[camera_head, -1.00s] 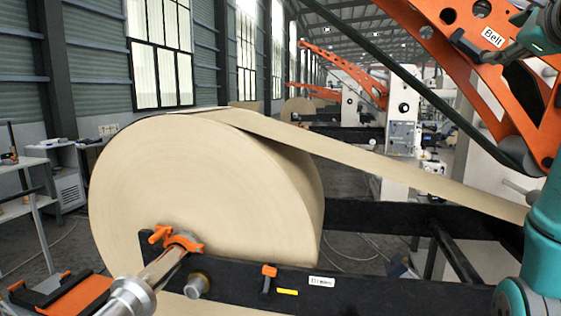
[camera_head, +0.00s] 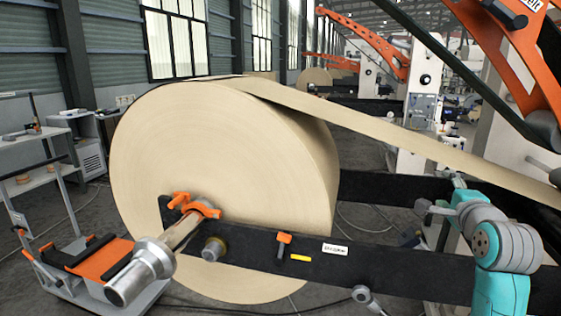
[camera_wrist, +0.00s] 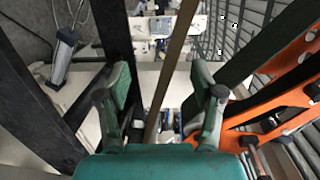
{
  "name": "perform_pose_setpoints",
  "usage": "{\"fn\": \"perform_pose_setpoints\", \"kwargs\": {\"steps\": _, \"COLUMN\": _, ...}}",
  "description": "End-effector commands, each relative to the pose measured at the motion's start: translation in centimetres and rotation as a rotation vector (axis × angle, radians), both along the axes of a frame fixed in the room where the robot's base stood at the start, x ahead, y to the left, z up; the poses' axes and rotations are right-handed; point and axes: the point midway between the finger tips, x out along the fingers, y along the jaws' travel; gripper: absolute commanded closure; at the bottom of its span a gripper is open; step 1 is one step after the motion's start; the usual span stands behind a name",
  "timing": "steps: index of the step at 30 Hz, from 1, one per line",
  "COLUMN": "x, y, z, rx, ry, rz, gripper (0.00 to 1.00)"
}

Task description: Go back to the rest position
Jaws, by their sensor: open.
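My gripper (camera_wrist: 160,105) shows in the wrist view with its two green fingers spread apart and nothing between them. The brown paper web runs behind the gap, apart from the fingers as far as I can tell. In the head view my teal arm (camera_head: 497,245) is at the right, in front of the black frame beam; the gripper itself cannot be made out there. The big kraft roll (camera_head: 220,170) sits on its shaft (camera_head: 165,262), with an orange clamp (camera_head: 195,207) around the shaft.
The paper web (camera_head: 400,140) slopes from the roll's top down to the right. A black beam (camera_head: 400,270) crosses in front of the roll. An orange arm (camera_head: 530,65) hangs at upper right. A cart with an orange top (camera_head: 100,268) and a grey shelf (camera_head: 45,180) stand left.

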Motion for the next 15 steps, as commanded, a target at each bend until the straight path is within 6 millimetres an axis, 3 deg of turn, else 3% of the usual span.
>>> {"fn": "perform_pose_setpoints", "kwargs": {"steps": 1, "x": -0.3, "y": 0.6, "z": -2.6, "rx": -0.024, "ry": 0.017, "rz": 0.006, "gripper": 0.33}}
{"fn": "perform_pose_setpoints", "kwargs": {"steps": 3, "x": -0.8, "y": 1.4, "z": -5.5, "rx": -0.067, "ry": 0.032, "rz": 0.015, "gripper": 0.33}}
{"fn": "perform_pose_setpoints", "kwargs": {"steps": 8, "x": -2.7, "y": 3.3, "z": -11.7, "rx": -0.166, "ry": 0.065, "rz": 0.035, "gripper": 0.33}}
{"fn": "perform_pose_setpoints", "kwargs": {"steps": 15, "x": -6.8, "y": 6.3, "z": -20.2, "rx": -0.321, "ry": 0.112, "rz": 0.067, "gripper": 0.33}}
